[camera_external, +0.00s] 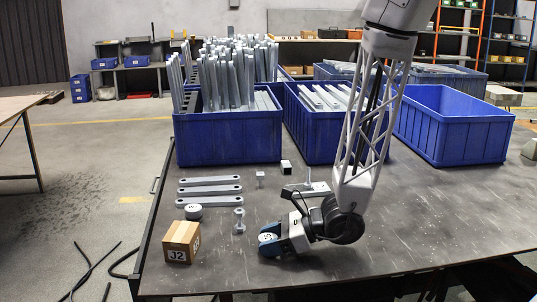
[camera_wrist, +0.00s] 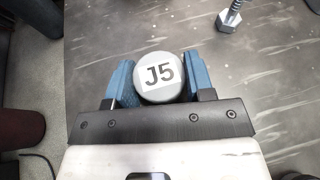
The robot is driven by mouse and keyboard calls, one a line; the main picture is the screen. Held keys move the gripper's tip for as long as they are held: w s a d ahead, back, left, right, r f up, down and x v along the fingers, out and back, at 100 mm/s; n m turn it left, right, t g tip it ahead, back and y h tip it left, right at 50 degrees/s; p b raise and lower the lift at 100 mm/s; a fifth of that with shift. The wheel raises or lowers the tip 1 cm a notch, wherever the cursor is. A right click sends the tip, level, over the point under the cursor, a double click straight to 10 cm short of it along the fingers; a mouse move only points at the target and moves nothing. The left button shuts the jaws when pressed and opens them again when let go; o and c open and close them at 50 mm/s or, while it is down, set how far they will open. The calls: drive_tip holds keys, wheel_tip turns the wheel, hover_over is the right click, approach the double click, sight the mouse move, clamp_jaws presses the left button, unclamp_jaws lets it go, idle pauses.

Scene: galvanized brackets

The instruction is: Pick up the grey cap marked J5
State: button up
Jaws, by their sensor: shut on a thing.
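The grey cap marked J5 (camera_wrist: 160,77) is round, with a white label on top. In the wrist view it sits between the two blue fingers of my gripper (camera_wrist: 158,84), which is shut on it from both sides. In the external view my gripper (camera_external: 270,244) is low at the front of the dark table, and the cap (camera_external: 266,238) shows at its fingertips. I cannot tell whether the cap touches the table.
A cardboard box marked J2 (camera_external: 181,242), another grey cap (camera_external: 194,212) and a bolt (camera_external: 239,221) stand left of my gripper. Flat grey brackets (camera_external: 209,190) lie behind them. Blue bins (camera_external: 228,140) line the back. The table's right front is clear.

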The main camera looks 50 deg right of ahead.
sight(271, 238)
drive_tip(key=shift+r, duration=0.2)
drive_tip(key=shift+r, duration=0.8)
drive_tip(key=shift+s+r, duration=0.25)
drive_tip(key=shift+r, duration=0.6)
drive_tip(key=s, duration=0.5)
drive_tip(key=s+r, duration=0.1)
drive_tip(key=s, duration=0.9)
drive_tip(key=shift+s+r, duration=0.15)
drive_tip(key=shift+s, duration=0.1)
